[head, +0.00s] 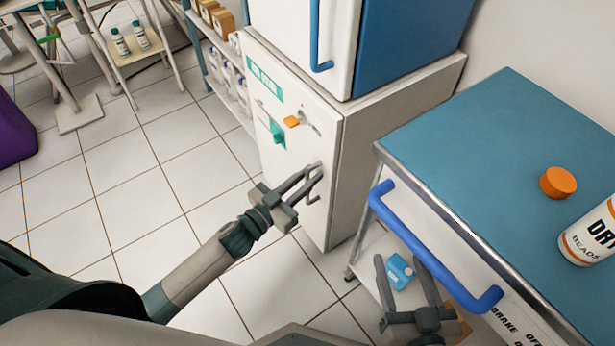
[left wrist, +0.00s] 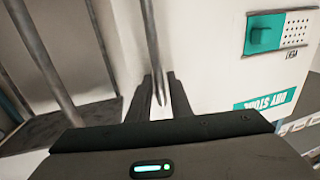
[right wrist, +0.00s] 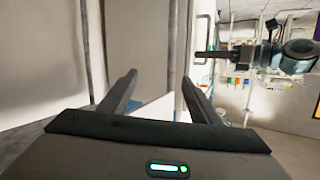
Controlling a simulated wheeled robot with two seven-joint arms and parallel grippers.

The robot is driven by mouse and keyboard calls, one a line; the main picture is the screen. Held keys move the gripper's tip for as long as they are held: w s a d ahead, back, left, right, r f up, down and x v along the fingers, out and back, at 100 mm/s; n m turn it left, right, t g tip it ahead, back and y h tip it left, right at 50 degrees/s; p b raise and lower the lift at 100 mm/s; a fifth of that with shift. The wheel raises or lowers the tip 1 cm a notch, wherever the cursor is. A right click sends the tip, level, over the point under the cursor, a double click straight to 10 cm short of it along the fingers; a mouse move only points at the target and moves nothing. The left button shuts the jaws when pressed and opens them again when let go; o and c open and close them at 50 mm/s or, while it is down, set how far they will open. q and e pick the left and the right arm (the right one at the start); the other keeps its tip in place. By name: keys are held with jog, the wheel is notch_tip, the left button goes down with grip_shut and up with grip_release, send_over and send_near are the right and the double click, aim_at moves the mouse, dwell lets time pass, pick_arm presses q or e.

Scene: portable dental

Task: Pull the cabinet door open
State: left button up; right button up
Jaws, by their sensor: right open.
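The white cabinet (head: 326,225) stands at the middle of the head view, with a teal label and a teal latch panel on its door (head: 283,163). A thin grey door handle (head: 314,194) sits near the door's right edge. My left gripper (head: 314,172) is at this handle with its fingers close together. In the left wrist view the handle bar (left wrist: 153,45) runs down between the fingertips (left wrist: 160,95), which appear shut on it. The door looks closed. My right gripper (head: 408,275) is open and empty, low beside the blue-topped cart.
The cart (head: 480,130) with a blue handle (head: 425,240) stands right of the cabinet, carrying an orange cap (head: 557,182) and a white bottle (head: 592,235). A blue-and-white unit (head: 335,40) sits on the cabinet. The tiled floor (head: 150,185) left of the door is clear.

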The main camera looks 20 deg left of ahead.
pick_arm(q)
grip_shut()
